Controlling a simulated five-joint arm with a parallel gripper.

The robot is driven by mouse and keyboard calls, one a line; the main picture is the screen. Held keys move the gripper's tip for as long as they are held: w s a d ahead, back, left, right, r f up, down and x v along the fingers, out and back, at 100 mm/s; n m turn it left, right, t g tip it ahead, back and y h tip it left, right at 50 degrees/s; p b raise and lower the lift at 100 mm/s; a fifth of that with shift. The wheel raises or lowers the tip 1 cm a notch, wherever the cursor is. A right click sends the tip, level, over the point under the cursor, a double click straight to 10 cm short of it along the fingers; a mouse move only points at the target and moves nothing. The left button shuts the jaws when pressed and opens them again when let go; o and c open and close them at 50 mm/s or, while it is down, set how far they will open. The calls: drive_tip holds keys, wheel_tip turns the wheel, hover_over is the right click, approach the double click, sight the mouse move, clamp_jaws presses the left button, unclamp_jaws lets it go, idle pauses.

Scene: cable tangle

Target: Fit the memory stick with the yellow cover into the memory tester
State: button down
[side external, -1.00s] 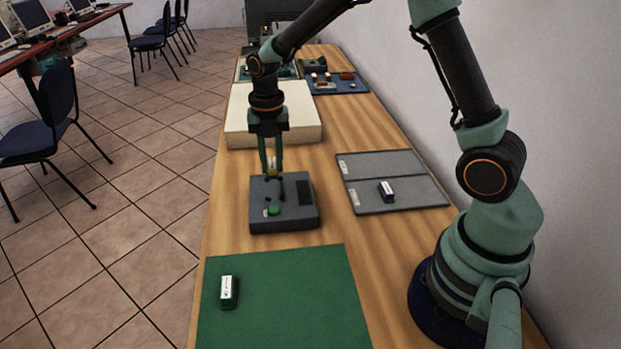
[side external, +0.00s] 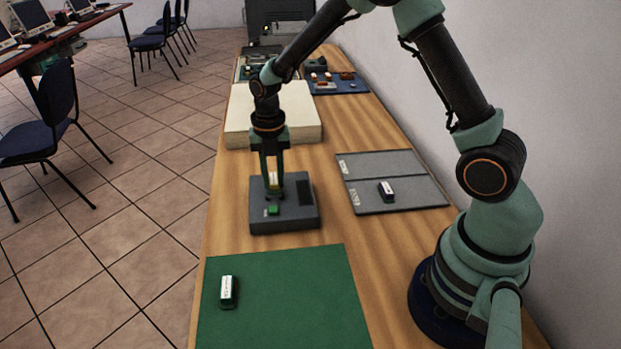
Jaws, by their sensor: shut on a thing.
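My gripper (side external: 273,186) is shut on the memory stick with the yellow cover (side external: 273,180), its fingers pointing down on either side of it. The memory tester (side external: 284,220) is a dark grey box on the wooden table, with a green part (side external: 272,210) and a dark panel on its top. The stick is over the back left part of the tester's top, close to its surface. The fingers partly hide the stick, and I cannot tell whether its lower end touches or enters the tester.
A green mat (side external: 290,300) in front holds a dark stick with a white face (side external: 228,292). A grey two-part tray (side external: 375,165) at the right holds another stick (side external: 386,191). A thick cream block (side external: 305,130) and a blue tray (side external: 350,88) are behind. Bare table surrounds the tester.

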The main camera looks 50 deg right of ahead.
drive_tip(key=shift+f, duration=0.65)
idle(0.7)
drive_tip(key=c, duration=0.6)
unclamp_jaws()
wheel_tip(320, 180, up, 12)
drive_tip(key=shift+r, duration=0.1)
drive_tip(key=shift+r, duration=2.95)
